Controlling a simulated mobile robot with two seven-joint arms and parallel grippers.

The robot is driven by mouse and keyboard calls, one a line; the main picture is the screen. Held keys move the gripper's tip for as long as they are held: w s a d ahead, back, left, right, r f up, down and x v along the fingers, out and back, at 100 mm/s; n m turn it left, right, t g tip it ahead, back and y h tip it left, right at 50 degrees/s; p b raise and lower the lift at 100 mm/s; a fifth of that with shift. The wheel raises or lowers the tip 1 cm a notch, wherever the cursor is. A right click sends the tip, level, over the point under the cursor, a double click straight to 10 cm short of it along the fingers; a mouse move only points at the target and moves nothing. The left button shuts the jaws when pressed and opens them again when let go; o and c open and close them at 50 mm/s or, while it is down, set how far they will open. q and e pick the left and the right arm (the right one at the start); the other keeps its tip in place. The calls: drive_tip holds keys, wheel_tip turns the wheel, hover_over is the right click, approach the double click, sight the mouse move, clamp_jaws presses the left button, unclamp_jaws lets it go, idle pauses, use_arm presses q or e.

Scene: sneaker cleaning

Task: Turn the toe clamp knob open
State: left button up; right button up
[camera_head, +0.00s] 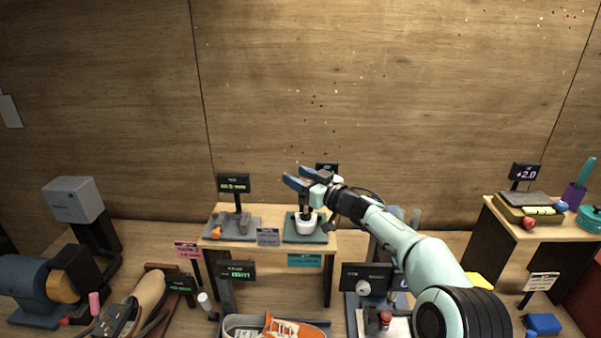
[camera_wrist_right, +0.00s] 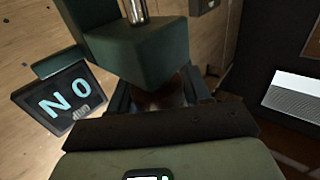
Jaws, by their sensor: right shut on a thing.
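My right gripper (camera_head: 299,178) is raised over the back bench, at the top of the stand on a green base plate (camera_head: 305,238). In the right wrist view its fingers (camera_wrist_right: 160,96) sit either side of the lower end of a dark green block (camera_wrist_right: 140,50), which carries a metal cylinder (camera_wrist_right: 136,10). The gripper looks shut on this block; the contact is partly hidden. No knob is clearly recognisable as the toe clamp knob. An orange knob (camera_head: 215,233) shows on the neighbouring grey fixture, apart from my gripper. My left gripper is out of view.
A white cup (camera_head: 305,223) stands on the green base. A "NO" display (camera_wrist_right: 70,98) is close beside the block. An orange sneaker (camera_head: 290,328) lies at the front. A white knob (camera_head: 364,288) and red knob (camera_head: 385,318) are under my right arm.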

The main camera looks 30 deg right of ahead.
drive_tip(key=n+g+y, duration=0.1)
drive_tip(key=y, duration=0.1)
drive_tip(key=n+g+y, duration=0.2)
drive_tip(key=f+n+g+y, duration=0.1)
drive_tip(key=n+y, duration=0.1)
drive_tip(key=y, duration=0.1)
drive_tip(key=shift+s+a, duration=0.15)
drive_tip(key=shift+s, duration=0.1)
drive_tip(key=shift+n+g+y, duration=0.6)
drive_tip(key=shift+g, duration=0.1)
drive_tip(key=shift+r+y, duration=0.1)
drive_tip(key=shift+y, duration=0.2)
drive_tip(key=shift+s+r+n+g+y, duration=0.2)
drive_tip(key=shift+n+g+y, duration=0.25)
drive_tip(key=shift+g, duration=0.25)
drive_tip(key=shift+a+n+g, duration=0.15)
drive_tip(key=shift+n+g, duration=0.15)
drive_tip(key=shift+n, duration=0.05)
drive_tip(key=shift+s+f, duration=0.1)
drive_tip(key=shift+f, duration=0.15)
drive_tip(key=o, duration=1)
drive_tip(key=shift+s+r, duration=0.1)
drive_tip(key=shift+s, duration=0.05)
drive_tip(key=shift+r, duration=0.1)
